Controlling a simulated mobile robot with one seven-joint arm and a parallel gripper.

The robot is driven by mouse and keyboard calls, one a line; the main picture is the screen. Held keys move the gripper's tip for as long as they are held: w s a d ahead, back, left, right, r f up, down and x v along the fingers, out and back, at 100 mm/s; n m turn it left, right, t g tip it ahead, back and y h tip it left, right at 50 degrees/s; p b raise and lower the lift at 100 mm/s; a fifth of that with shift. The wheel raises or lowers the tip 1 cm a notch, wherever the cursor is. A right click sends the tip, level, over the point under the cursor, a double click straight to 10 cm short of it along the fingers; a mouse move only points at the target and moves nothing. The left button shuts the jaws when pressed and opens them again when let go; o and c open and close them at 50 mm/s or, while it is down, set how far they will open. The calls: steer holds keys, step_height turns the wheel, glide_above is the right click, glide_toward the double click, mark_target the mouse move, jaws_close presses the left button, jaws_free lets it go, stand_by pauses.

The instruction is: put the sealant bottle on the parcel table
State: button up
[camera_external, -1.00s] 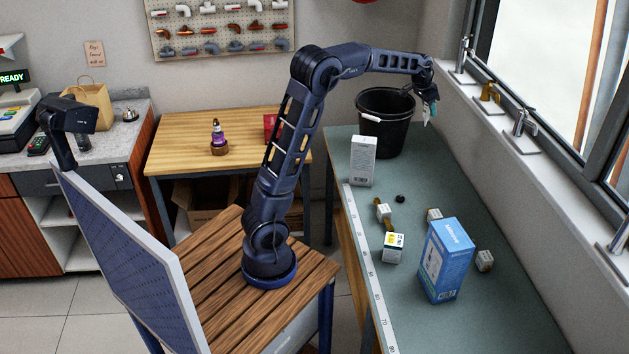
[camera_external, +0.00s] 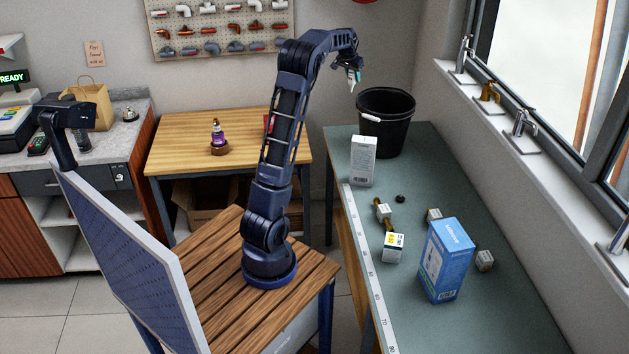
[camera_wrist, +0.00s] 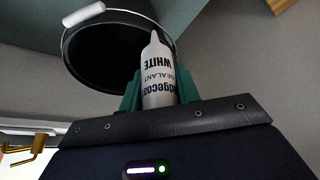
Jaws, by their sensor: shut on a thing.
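The sealant bottle (camera_wrist: 157,75) is white with dark lettering and a narrow nozzle. My gripper (camera_wrist: 160,92) is shut on it, with a green finger on either side. In the external view my gripper (camera_external: 354,76) is raised, pointing down near the black bucket's upper left, with only a small pale part of the bottle showing. A light wooden table (camera_external: 180,140) stands at the back, left of my arm, with cardboard boxes below; no label shows whether it is the parcel table. On it are a purple bottle (camera_external: 218,138) in a brown holder and a red item (camera_external: 267,124), partly behind my arm.
The green-topped bench (camera_external: 400,270) at right holds the black bucket (camera_external: 384,122), a white box (camera_external: 363,160), a blue box (camera_external: 445,260) and several small fittings. The wooden table has bare room around the purple bottle. A counter (camera_external: 135,140) stands at far left.

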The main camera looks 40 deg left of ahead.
steer(key=s+a+n+y, duration=0.15)
steer(key=s+a, duration=0.45)
steer(key=a, duration=0.7)
steer(key=s+a+n, duration=0.2)
steer(key=s+a, duration=0.3)
steer(key=a, duration=0.9)
steer(key=s+a+n+y, duration=0.15)
steer(key=s+a, duration=0.45)
steer(key=a, duration=0.7)
steer(key=s+a+n+g, duration=0.1)
steer(key=s+a+n, duration=0.2)
steer(key=s+a, duration=1.2)
steer(key=s+a+n+g, duration=0.1)
steer(key=s+a+n, duration=0.2)
steer(key=s+a, duration=1.15)
steer(key=shift+y, duration=0.4)
steer(key=s+d+f, duration=0.1)
steer(key=f, duration=1.1)
steer(key=s+d+f, duration=0.1)
steer(key=f, duration=1.1)
steer(key=s+d+f, duration=0.1)
steer(key=s+f, duration=0.1)
steer(key=f, duration=1.1)
steer(key=shift+d+f, duration=0.1)
steer(key=shift+d, duration=0.25)
steer(key=shift+f, duration=0.1)
steer(key=o, duration=1)
